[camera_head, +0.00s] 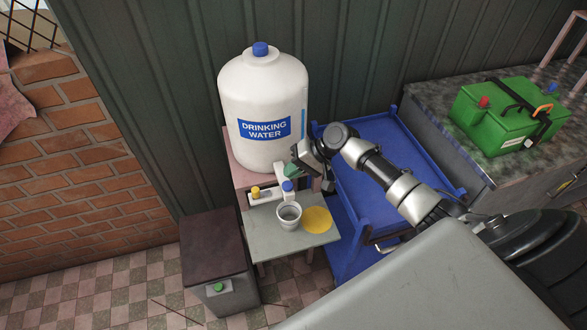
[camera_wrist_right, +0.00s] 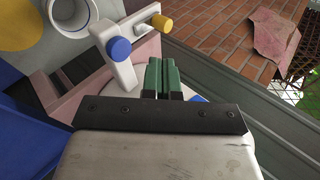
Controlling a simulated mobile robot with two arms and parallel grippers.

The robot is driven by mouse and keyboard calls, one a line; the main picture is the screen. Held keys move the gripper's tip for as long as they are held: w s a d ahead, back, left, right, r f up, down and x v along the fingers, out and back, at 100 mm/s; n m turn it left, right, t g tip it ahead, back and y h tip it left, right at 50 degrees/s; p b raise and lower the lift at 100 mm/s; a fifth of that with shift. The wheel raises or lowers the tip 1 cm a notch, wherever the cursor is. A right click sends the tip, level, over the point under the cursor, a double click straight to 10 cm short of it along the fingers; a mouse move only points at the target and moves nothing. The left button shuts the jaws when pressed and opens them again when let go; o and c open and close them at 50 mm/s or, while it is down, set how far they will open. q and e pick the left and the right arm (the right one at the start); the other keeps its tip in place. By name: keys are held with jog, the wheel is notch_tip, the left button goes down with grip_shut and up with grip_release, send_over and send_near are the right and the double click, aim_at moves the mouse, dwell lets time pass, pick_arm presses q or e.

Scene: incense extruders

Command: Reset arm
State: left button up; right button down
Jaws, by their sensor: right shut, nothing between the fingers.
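My right gripper (camera_head: 290,170) reaches in from the right, beside the lower right of the white drinking-water tank (camera_head: 262,95). Its green fingers also show in the right wrist view (camera_wrist_right: 161,76), closed together with nothing held. It is just above and near the tap with a blue knob (camera_head: 288,187), which stands to the left of the fingers in the wrist view (camera_wrist_right: 118,50). I cannot tell whether they touch. A white cup (camera_head: 289,216) stands upright below the taps. My left gripper is out of view.
The cup and a yellow disc (camera_head: 317,220) rest on a small grey table (camera_head: 262,238). A blue cart (camera_head: 385,160) stands right, under my right arm. A dark bin (camera_head: 215,255) stands left. A green box (camera_head: 510,113) sits on a stone counter (camera_head: 435,95).

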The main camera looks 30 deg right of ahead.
jog(key=shift+s+d+r, duration=0.1)
jog(key=shift+d+r, duration=0.05)
jog(key=shift+r, duration=0.05)
jog(key=shift+a, duration=0.35)
jog(key=s+a+f+n+g+h, duration=0.1)
jog(key=s+a+f+n, duration=0.15)
jog(key=s+a, duration=0.35)
jog(key=s+a+f+n+g+h, duration=0.1)
jog(key=s+a+f+n+h, duration=0.15)
jog(key=s, duration=0.55)
jog(key=s+d+r+n+t+h, duration=0.15)
jog(key=s+r+h, duration=0.5)
jog(key=s, duration=0.85)
notch_tip(320, 180, down, 28)
jog(key=r+g+y+b, duration=0.1)
jog(key=y+b, duration=0.1)
jog(key=b, duration=0.2)
pick_arm(q)
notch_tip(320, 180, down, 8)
jog(key=b, duration=0.4)
pick_arm(e)
jog(key=s+d+f+g, duration=0.1)
jog(key=s+f, duration=0.7)
jog(key=f, duration=0.3)
jog(key=s+d+f+n, duration=0.1)
jog(key=s+d+f, duration=0.1)
jog(key=s+f, duration=0.6)
notch_tip(320, 180, down, 4)
jog(key=shift+s+r+g, duration=0.2)
jog(key=shift+g, duration=0.15)
